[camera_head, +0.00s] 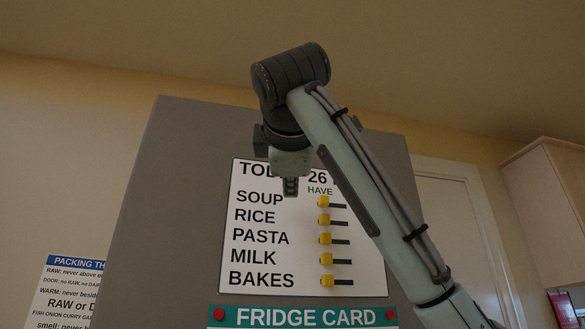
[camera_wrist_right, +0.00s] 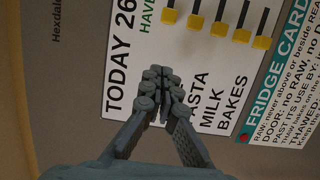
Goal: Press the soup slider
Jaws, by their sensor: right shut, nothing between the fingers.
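The soup slider is a yellow knob (camera_head: 323,201) on a short dark track, at the top of the slider column on a white board (camera_head: 262,285). It stands right of the word SOUP. It also shows near the top of the right wrist view (camera_wrist_right: 169,16). My right gripper (camera_head: 291,188) points down in front of the board, above and left of the soup knob in the head view. Its fingers are shut and empty. In the right wrist view the fingertips (camera_wrist_right: 161,82) cover the words SOUP and RICE and appear apart from the knob. My left gripper is out of view.
Below the soup slider are similar yellow knobs for rice (camera_head: 323,219), pasta (camera_head: 324,239), milk (camera_head: 326,259) and bakes (camera_head: 327,280). A green-headed fridge card (camera_head: 300,316) hangs below the board. The grey panel (camera_head: 180,200) behind is otherwise clear at left.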

